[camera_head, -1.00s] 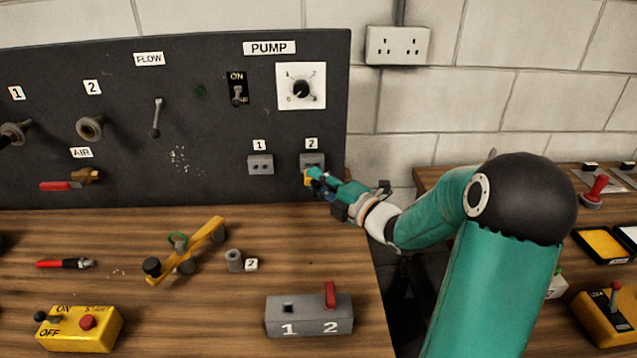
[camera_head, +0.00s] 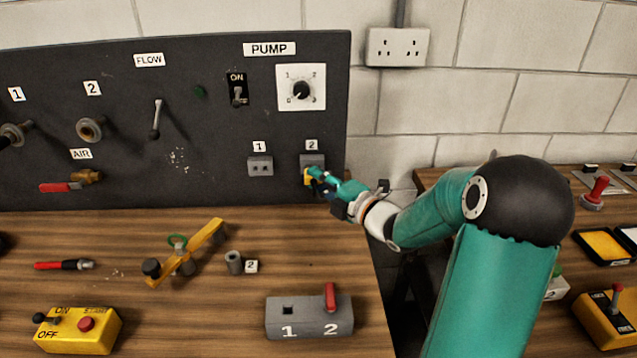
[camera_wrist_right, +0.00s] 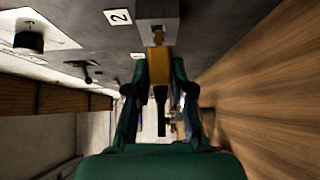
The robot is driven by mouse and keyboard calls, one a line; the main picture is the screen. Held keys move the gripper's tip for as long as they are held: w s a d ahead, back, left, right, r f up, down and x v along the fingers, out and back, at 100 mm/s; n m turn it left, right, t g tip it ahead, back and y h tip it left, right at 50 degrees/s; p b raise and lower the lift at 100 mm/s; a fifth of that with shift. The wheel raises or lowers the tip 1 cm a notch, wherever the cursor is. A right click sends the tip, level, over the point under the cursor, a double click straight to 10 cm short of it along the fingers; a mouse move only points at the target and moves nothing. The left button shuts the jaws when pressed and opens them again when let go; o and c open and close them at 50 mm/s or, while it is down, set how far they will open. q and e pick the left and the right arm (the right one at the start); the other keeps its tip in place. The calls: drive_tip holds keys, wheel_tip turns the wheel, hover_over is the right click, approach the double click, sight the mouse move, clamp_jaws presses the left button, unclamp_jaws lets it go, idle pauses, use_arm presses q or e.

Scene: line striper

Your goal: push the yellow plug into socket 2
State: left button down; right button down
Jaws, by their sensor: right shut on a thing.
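Socket 2 (camera_head: 312,160) is a grey box on the dark panel under a "2" label. My right gripper (camera_head: 316,178) is just in front of it, shut on the yellow plug (camera_head: 307,177). In the right wrist view, the plug (camera_wrist_right: 160,62) sits between the fingers, its front end pointing at the grey socket box (camera_wrist_right: 157,12). The plug's front is right at the socket face; I cannot tell how deep its pins are. The gripper hides part of the plug and the socket's lower part in the head view. My left gripper is not in view.
Socket 1 (camera_head: 260,166) is left of socket 2. The pump dial (camera_head: 301,88) is above. Below on the wooden bench are a grey switch box (camera_head: 309,318) with a red lever, a small grey cylinder (camera_head: 234,262) and a yellow lever (camera_head: 200,250). The bench before the sockets is clear.

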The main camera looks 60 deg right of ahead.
drive_tip(key=shift+w+d+b, duration=0.5)
drive_tip(key=shift+w+d, duration=0.1)
drive_tip(key=shift+d, duration=0.2)
idle(0.9)
drive_tip(key=c, duration=0.6)
unclamp_jaws()
drive_tip(key=shift+w, duration=0.1)
drive_tip(key=shift+s+a+b, duration=0.2)
drive_tip(key=shift+s+b, duration=0.25)
drive_tip(key=shift+s, duration=0.7)
drive_tip(key=shift+s+a+b, duration=0.25)
drive_tip(key=shift+s+b, duration=0.25)
drive_tip(key=shift+s, duration=0.7)
drive_tip(key=shift+s+a+b, duration=0.2)
drive_tip(key=shift+s+b, duration=0.25)
drive_tip(key=shift+s, duration=0.7)
